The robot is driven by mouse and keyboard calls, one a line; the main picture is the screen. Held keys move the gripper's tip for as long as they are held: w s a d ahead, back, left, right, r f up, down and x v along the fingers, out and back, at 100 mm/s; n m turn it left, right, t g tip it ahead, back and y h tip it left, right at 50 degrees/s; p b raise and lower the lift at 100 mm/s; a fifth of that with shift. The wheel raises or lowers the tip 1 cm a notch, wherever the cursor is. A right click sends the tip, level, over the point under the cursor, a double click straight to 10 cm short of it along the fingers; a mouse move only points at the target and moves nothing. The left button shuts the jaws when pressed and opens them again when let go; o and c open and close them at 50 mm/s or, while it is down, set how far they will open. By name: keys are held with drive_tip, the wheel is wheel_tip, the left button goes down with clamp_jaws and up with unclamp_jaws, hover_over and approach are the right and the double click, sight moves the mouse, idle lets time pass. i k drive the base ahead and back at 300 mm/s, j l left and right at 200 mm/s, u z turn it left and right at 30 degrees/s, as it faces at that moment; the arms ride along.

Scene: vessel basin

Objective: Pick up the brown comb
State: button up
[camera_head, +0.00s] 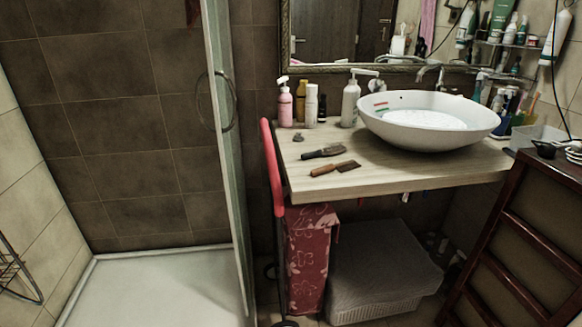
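A brown comb (328,170) lies flat on the pale wooden countertop (390,180), near its front left part. Its left part is orange-brown and its right end is darker. A dark comb or brush (323,152) lies just behind it, apart from it. My gripper is not in view.
A white vessel basin (428,138) stands on the counter to the right. Bottles, including a pink one (285,105), stand at the back. A small dark object (298,137) lies near the left edge. A glass shower door (228,150) and a red pole (272,165) stand left of the counter.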

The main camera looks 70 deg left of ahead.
sight(329, 169)
drive_tip(key=u, duration=2.75)
